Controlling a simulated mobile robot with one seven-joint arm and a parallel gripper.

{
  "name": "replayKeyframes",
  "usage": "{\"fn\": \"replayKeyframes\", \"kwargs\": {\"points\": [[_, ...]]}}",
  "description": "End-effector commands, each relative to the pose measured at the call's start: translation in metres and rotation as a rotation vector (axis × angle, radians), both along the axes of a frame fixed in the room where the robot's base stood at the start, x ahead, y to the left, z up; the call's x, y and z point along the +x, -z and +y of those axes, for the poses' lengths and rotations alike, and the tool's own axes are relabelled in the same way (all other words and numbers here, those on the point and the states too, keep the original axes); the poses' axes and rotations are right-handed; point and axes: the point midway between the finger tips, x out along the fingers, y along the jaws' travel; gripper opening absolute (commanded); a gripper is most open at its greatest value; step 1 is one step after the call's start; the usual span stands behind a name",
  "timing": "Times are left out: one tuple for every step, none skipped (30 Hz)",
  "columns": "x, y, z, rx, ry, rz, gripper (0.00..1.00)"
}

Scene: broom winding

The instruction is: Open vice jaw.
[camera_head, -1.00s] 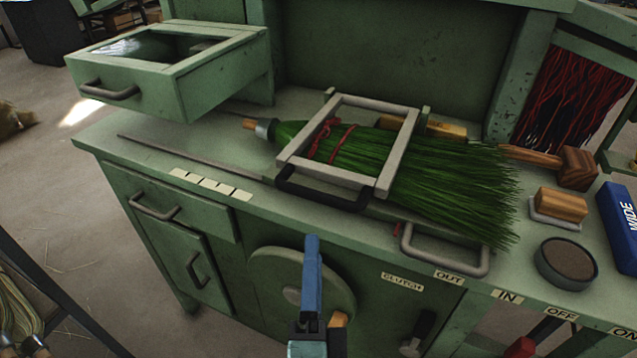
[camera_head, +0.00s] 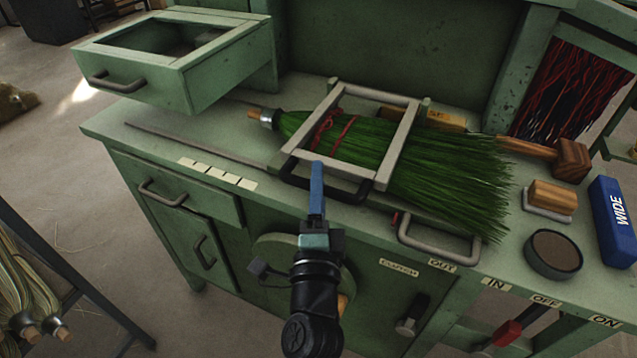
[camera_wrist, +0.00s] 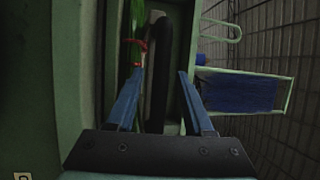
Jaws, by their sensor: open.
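The vice is a pale grey rectangular frame (camera_head: 401,139) around a green broom (camera_head: 455,180) lying on the green bench. A black handle (camera_head: 345,193) runs along the frame's front edge. My gripper (camera_head: 317,172) is in front of this handle, its blue fingers seen edge-on in the head view. In the wrist view my gripper (camera_wrist: 155,88) is open, with the black handle (camera_wrist: 160,75) showing between its two blue fingers. Green bristles and red binding (camera_wrist: 138,50) show beyond. I cannot tell whether a finger touches the handle.
A second grey handle (camera_head: 440,246) juts from the bench front, right of my gripper. A round wheel (camera_head: 275,255) is below. An open drawer (camera_head: 145,92) overhangs the left. A round tin (camera_head: 553,254) and a blue WIDE box (camera_head: 612,220) stand at right.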

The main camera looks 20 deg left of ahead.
Motion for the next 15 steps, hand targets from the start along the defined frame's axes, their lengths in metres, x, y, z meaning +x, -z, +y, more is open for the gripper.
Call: {"fn": "replayKeyframes", "kwargs": {"points": [[-0.0001, 0.0001, 0.0001, 0.000, 0.000, 0.000, 0.52], [-0.0001, 0.0001, 0.0001, 0.000, 0.000, 0.000, 0.52], [-0.0002, 0.0001, 0.0000, 0.000, 0.000, 0.000, 0.50], [-0.0002, 0.0001, 0.0000, 0.000, 0.000, 0.000, 0.45], [-0.0002, 0.0001, -0.0001, 0.000, 0.000, 0.000, 0.40], [-0.0003, 0.0001, -0.0001, 0.000, 0.000, 0.000, 0.32], [-0.0003, 0.0001, -0.0001, 0.000, 0.000, 0.000, 0.27], [-0.0003, 0.0001, -0.0001, 0.000, 0.000, 0.000, 0.22], [-0.0003, 0.0001, -0.0001, 0.000, 0.000, 0.000, 0.14], [-0.0003, 0.0002, -0.0001, 0.000, 0.000, 0.000, 0.09], [-0.0003, 0.0002, -0.0001, 0.000, 0.000, 0.000, 0.04], [-0.0003, 0.0002, -0.0001, 0.000, 0.000, 0.000, 0.00], [-0.0003, 0.0003, -0.0001, 0.000, 0.000, 0.000, 0.00], [-0.0003, 0.0002, -0.0001, 0.000, 0.000, 0.000, 0.00], [-0.0003, 0.0002, -0.0002, 0.000, 0.000, 0.000, 0.00]]}}
